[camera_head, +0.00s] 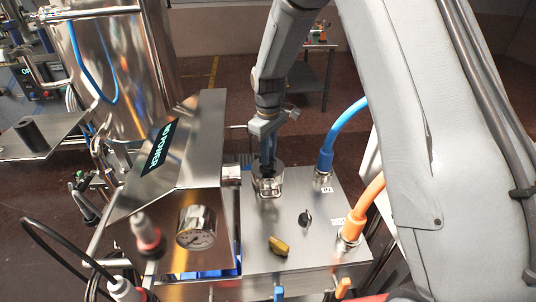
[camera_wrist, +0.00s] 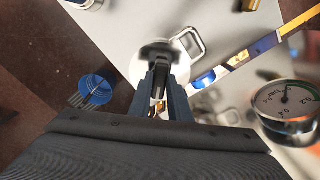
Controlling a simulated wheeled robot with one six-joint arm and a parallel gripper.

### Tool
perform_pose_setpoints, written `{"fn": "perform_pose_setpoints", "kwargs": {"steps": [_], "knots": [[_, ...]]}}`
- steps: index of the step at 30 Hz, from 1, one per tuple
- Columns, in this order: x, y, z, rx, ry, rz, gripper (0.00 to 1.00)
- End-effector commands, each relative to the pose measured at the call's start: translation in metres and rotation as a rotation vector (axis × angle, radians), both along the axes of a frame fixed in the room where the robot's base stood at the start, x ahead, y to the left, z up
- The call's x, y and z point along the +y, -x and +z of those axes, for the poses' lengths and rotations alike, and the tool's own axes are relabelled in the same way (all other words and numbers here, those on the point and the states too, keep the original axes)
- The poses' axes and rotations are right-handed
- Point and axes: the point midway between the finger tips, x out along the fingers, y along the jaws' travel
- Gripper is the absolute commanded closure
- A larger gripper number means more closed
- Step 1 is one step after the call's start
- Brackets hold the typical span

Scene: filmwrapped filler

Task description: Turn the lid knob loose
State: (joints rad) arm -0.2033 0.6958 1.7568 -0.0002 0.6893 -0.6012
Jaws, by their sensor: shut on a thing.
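The round silver lid (camera_head: 272,190) sits on the grey metal top plate, with a bright metal wire loop at its edge. In the wrist view the lid (camera_wrist: 136,68) shows as a pale disc with the dark lid knob (camera_wrist: 160,50) at its middle. My gripper (camera_head: 267,163) reaches straight down onto the lid. In the wrist view my gripper (camera_wrist: 161,72) has its two dark fingers close together around the knob, shut on it. The fingers hide part of the knob, and its turned angle is hard to tell.
A blue cable plug (camera_head: 325,162) and an orange cable plug (camera_head: 352,228) stand right of the lid. A small black knob (camera_head: 305,218) and a yellow knob (camera_head: 279,246) are in front.

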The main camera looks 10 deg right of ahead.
Motion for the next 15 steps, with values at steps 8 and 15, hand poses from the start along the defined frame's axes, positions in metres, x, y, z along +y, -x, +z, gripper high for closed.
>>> {"fn": "perform_pose_setpoints", "kwargs": {"steps": [8,15], "knots": [[0.0000,-0.0008,0.0008,-0.002,-0.001,0.000,0.64],[-0.0001,-0.0011,0.0066,-0.003,0.000,-0.001,0.64]]}}
